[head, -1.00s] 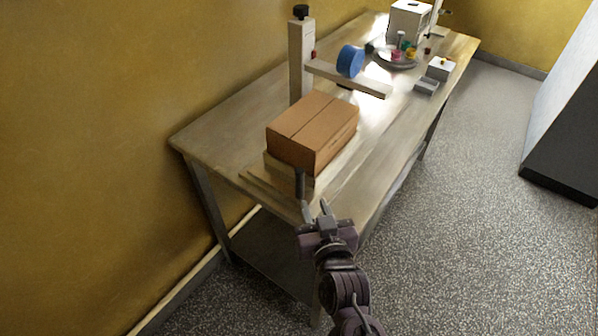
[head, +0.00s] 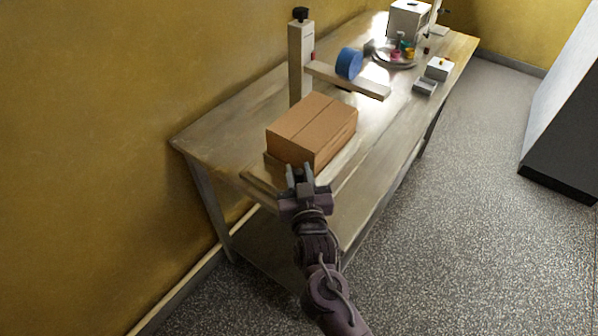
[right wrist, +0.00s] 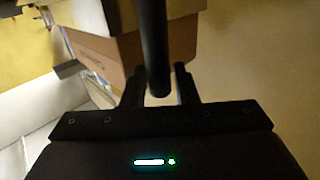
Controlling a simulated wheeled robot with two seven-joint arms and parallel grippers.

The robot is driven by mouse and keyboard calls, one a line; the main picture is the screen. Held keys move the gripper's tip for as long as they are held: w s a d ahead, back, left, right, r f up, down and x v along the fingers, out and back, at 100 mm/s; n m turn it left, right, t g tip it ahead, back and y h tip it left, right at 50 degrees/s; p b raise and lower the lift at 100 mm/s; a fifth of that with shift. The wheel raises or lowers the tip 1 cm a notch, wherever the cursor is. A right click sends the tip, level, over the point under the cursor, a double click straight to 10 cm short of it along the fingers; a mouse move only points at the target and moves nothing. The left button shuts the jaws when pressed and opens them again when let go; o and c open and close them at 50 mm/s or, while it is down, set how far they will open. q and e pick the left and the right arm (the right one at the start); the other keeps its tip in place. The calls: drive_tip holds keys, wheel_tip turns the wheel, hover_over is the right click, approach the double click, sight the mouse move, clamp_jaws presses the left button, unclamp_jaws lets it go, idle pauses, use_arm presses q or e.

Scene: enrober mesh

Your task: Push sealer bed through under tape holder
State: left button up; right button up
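A brown cardboard box (head: 312,130) rests on the pale sealer bed (head: 272,160) at the near end of the table; the box hides most of the bed. The tape holder is a beige post (head: 301,62) with an arm (head: 350,80) reaching right and a blue tape roll (head: 349,62), beyond the box. My right gripper (head: 300,170) is at the bed's near end. In the right wrist view its fingers (right wrist: 159,90) are apart, with the bed's dark upright handle (right wrist: 154,45) between them; gaps show, and contact cannot be told. My left gripper is out of view.
A bare strip of table (head: 215,130) lies left of the box. A plate with small coloured items (head: 397,56), grey and white small boxes (head: 439,68) and a white machine (head: 409,20) stand at the far end. A yellow wall runs along the left.

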sight(333, 146)
clamp_jaws()
drive_tip(key=w+d+b, duration=0.1)
drive_tip(key=w+d, duration=0.1)
drive_tip(key=w, duration=0.1)
drive_tip(key=w+d, duration=0.3)
drive_tip(key=w, duration=0.1)
drive_tip(key=w+d+b, duration=0.1)
drive_tip(key=w+d, duration=0.2)
drive_tip(key=shift+w+b, duration=0.3)
drive_tip(key=shift+w, duration=0.1)
drive_tip(key=w+d+b, duration=0.1)
drive_tip(key=w+d, duration=0.1)
drive_tip(key=w, duration=0.1)
drive_tip(key=w+d+b, duration=0.2)
drive_tip(key=w+d, duration=0.1)
drive_tip(key=w, duration=0.1)
drive_tip(key=w+d+b, duration=0.1)
drive_tip(key=w+d, duration=0.1)
drive_tip(key=w, duration=0.1)
drive_tip(key=shift+w+d+b, duration=0.3)
drive_tip(key=shift+b, duration=0.05)
drive_tip(key=shift+w+d, duration=0.15)
drive_tip(key=shift+w, duration=0.05)
drive_tip(key=shift+d+r, duration=0.15)
drive_tip(key=shift+r, duration=0.05)
